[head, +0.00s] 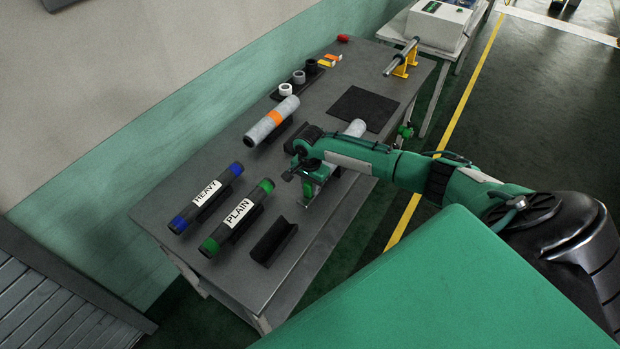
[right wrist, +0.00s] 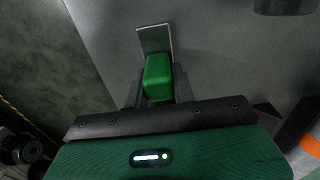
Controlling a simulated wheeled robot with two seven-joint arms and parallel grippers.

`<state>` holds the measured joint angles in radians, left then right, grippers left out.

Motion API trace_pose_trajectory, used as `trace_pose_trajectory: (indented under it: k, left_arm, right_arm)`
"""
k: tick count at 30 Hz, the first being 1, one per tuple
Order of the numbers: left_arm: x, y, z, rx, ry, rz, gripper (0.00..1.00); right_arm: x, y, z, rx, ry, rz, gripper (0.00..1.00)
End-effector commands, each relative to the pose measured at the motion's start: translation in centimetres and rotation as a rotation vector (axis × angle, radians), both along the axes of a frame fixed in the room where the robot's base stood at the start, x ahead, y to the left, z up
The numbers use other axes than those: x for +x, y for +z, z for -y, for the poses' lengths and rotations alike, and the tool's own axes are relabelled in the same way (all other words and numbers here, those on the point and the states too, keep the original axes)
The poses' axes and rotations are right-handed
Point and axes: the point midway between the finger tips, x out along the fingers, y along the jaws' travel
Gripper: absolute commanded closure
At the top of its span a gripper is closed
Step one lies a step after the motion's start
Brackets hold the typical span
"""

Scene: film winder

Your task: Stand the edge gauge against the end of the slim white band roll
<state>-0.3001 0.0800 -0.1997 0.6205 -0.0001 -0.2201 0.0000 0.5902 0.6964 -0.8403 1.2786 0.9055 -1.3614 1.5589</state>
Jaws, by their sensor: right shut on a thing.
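My right gripper (head: 308,186) is over the near edge of the grey table, pointing down. It also shows in the right wrist view (right wrist: 157,92), shut on the edge gauge (right wrist: 158,77), a green block with a thin metal plate. A pale roll (head: 356,128) lies behind my right arm, which hides much of it; I cannot see a band on it or tell its full length. Another pale roll with an orange band (head: 274,118) lies farther left and shows at the right edge of the right wrist view (right wrist: 310,140). The gauge touches neither visible roll. My left gripper is not in view.
Rolls marked HEAVY (head: 205,197) and PLAIN (head: 237,216) lie on the table's left part (head: 165,215). An empty dark cradle (head: 273,241) is near the front edge. A black mat (head: 363,108), small tape rolls (head: 285,89) and a yellow stand (head: 402,66) are farther back.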

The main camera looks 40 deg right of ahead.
Motion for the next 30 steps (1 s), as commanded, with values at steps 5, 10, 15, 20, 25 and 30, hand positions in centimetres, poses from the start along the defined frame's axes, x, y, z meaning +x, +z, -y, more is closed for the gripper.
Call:
trace_pose_trajectory:
  k: [5,10,15,20,25,30]
  left_arm:
    - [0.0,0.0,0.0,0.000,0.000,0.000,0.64]
    - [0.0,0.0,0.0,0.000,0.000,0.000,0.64]
    - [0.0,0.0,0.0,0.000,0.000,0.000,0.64]
    - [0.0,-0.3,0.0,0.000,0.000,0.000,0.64]
    - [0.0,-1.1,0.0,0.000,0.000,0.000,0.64]
    - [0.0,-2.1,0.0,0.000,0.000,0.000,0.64]
  right_arm:
    - [0.0,0.0,0.0,0.000,0.000,0.000,0.63]
    - [0.0,0.0,0.0,0.000,0.000,0.000,0.49]
    - [0.0,0.0,0.0,0.000,0.000,-0.001,0.49]
    - [0.1,0.9,0.0,0.001,0.000,0.002,0.49]
    - [0.1,4.0,0.0,0.001,0.001,0.005,0.49]
    - [0.1,7.9,0.0,0.001,0.001,0.004,0.49]
